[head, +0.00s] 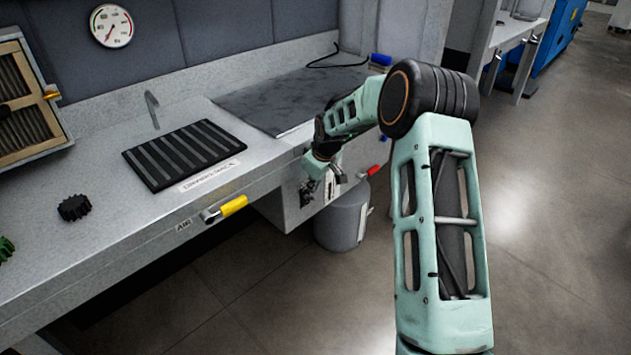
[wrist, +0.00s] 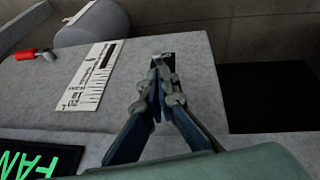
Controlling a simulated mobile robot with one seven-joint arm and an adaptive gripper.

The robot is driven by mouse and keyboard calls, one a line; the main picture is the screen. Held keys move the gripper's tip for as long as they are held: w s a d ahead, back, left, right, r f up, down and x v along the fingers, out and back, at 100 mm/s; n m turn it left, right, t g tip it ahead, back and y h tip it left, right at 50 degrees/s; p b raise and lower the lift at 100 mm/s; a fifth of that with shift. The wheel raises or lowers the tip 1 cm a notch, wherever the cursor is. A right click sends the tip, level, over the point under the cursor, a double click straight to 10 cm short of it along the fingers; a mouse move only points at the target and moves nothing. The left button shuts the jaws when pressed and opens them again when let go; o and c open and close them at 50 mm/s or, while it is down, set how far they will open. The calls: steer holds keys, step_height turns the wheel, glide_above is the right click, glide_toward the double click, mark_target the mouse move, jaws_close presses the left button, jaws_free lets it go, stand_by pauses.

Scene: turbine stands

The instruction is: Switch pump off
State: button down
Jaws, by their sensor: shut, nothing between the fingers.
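My gripper (wrist: 157,68) is shut and empty in the wrist view, its blue-and-grey fingers pointing at the grey cabinet face. A small black part with a white mark (wrist: 169,57) shows just past the fingertips, mostly hidden by them. I cannot tell whether it is the pump switch or whether the fingers touch it. In the head view my gripper (head: 308,191) is at the front of the grey cabinet (head: 282,209) under the bench, and hides part of that face. No readable pump label shows.
A white scale label (wrist: 92,76), a red handle (wrist: 25,53) and a green-lettered FAN sign (wrist: 38,162) are near the gripper. In the head view a yellow AIR handle (head: 233,206) juts from the bench edge. A grey cylinder (head: 342,222) stands below. The floor at right is clear.

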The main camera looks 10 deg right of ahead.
mark_target(311, 198)
steer(key=shift+x, duration=1.5)
